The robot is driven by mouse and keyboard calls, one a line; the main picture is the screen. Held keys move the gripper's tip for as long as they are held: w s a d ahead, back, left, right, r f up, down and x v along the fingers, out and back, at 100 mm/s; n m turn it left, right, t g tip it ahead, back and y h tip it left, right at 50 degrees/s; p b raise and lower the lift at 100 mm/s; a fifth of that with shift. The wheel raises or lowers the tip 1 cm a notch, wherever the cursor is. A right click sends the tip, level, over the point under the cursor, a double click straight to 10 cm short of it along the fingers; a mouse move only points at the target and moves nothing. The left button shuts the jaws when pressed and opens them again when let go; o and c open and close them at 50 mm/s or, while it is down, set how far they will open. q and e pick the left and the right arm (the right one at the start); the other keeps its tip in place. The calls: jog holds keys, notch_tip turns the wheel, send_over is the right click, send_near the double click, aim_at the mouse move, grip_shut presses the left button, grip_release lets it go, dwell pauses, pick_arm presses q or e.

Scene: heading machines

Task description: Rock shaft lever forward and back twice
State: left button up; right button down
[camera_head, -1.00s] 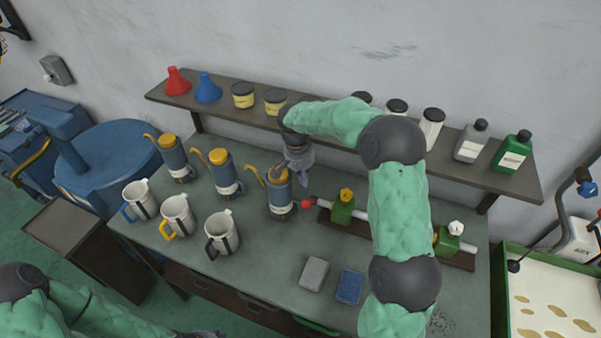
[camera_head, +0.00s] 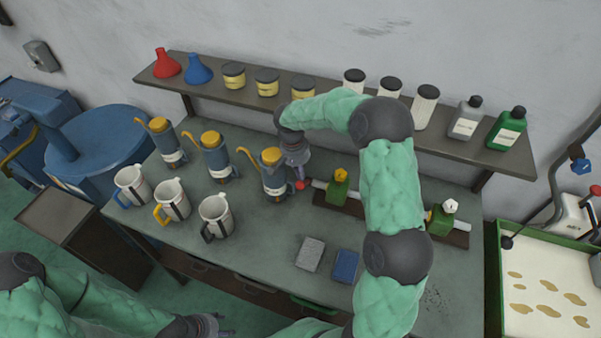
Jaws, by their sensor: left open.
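A metal shaft (camera_head: 320,184) runs through green bearing blocks with a yellow cap and a white cap, on a dark base on the bench. A red ball knob (camera_head: 300,185) is at its left end. My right gripper (camera_head: 299,171) points down just above the red knob, close against the nearest oil can. Its fingers are small and partly hidden, so I cannot tell whether they touch the knob or are shut. My arm hides the middle of the shaft. My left gripper (camera_head: 222,327) is open and empty at the bottom edge, in front of the bench.
Several blue-grey oil cans with yellow tops, one of them (camera_head: 274,172) beside my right gripper, stand behind white mugs (camera_head: 216,217). A grey block (camera_head: 310,254) and a blue block (camera_head: 346,265) lie in front. A shelf (camera_head: 220,99) with funnels, jars and bottles runs along the back.

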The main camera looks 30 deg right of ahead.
pick_arm(q)
jog(key=shift+f+b, duration=1.05)
jog(key=shift+f, duration=0.3)
